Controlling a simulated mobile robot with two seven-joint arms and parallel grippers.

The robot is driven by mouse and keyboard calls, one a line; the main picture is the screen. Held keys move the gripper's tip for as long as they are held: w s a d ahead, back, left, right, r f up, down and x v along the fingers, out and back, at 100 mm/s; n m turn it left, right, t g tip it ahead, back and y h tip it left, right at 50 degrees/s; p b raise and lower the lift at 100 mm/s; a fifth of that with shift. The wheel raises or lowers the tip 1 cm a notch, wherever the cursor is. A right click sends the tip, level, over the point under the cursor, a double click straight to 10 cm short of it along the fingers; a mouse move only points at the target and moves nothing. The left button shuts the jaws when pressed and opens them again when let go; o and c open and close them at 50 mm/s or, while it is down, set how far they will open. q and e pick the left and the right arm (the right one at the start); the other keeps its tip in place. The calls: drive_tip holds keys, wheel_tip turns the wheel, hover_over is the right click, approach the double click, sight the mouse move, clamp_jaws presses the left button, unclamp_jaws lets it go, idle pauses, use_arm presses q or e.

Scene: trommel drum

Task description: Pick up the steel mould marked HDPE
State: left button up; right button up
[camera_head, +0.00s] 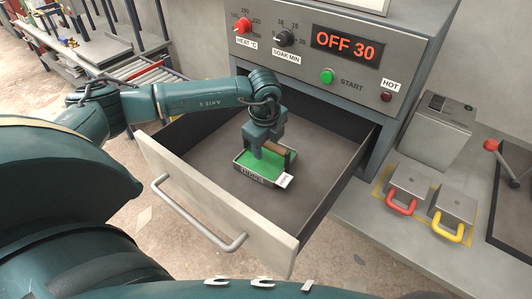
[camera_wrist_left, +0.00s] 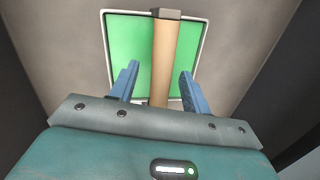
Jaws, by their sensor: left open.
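A shallow mould (camera_head: 243,181) with a green inside sits on the floor of the open drawer. Lettering is on its dark front and a white tag is at its front right corner; the lettering is too small to read surely. A tan bar runs over it as a handle; in the left wrist view the mould (camera_wrist_left: 128,38) shows a pale rim and the bar. My left gripper (camera_head: 268,150) is over the mould, pointing down. In the left wrist view its blue fingers (camera_wrist_left: 157,88) are open, one on each side of the bar, with gaps. My right gripper is out of view.
The drawer (camera_head: 215,215) has a pale front with a bar handle; its walls surround my gripper. The oven panel (camera_head: 310,50) above reads OFF 30. Two metal blocks with a red handle (camera_head: 400,204) and a yellow handle (camera_head: 448,228) stand on the right bench.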

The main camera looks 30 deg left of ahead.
use_arm(q)
drive_tip(key=shift+w+a+f, duration=0.1)
drive_tip(key=shift+w+f, duration=0.05)
drive_tip(key=shift+f, duration=0.8)
clamp_jaws()
drive_tip(key=shift+r, duration=0.1)
